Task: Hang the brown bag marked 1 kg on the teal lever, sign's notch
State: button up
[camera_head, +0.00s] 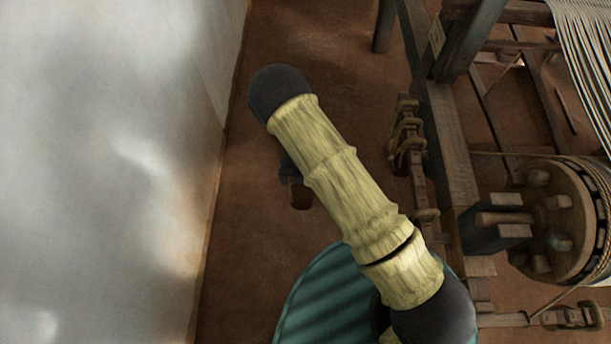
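I cannot make out a brown bag marked 1 kg, a teal lever or a notch in this view. My pale, bamboo-like arm crosses the middle and hides part of the floor and loom edge. I cannot pick out my gripper. A small dark and brown piece (299,193) shows partly behind the arm, and I cannot tell what it is.
A pale wall (110,150) fills the left. The wooden loom frame (447,130) stands at right, with a roped drum (560,222) and white warp threads (588,50). Rope-bound wooden pieces (407,140) line its near side.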

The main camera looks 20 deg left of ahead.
jog(key=s+a+p, duration=0.1)
jog(key=a+p, duration=0.1)
jog(key=a, duration=0.4)
jog(key=shift+s+r, duration=0.15)
jog(key=shift+r, duration=0.2)
dwell(0.5)
jog(key=shift+d, duration=0.15)
dwell(0.9)
jog(key=d+f+n+b, duration=0.1)
jog(key=d, duration=0.1)
jog(key=d+f+n+b, duration=0.1)
jog(key=d, duration=0.2)
jog(key=s+d+f+n+b, duration=0.1)
jog(key=d+f+b, duration=0.1)
jog(key=shift+d+f, duration=0.1)
jog(key=shift+d, duration=0.05)
jog(key=shift+s+d+n, duration=0.2)
jog(key=shift+d+n, duration=0.4)
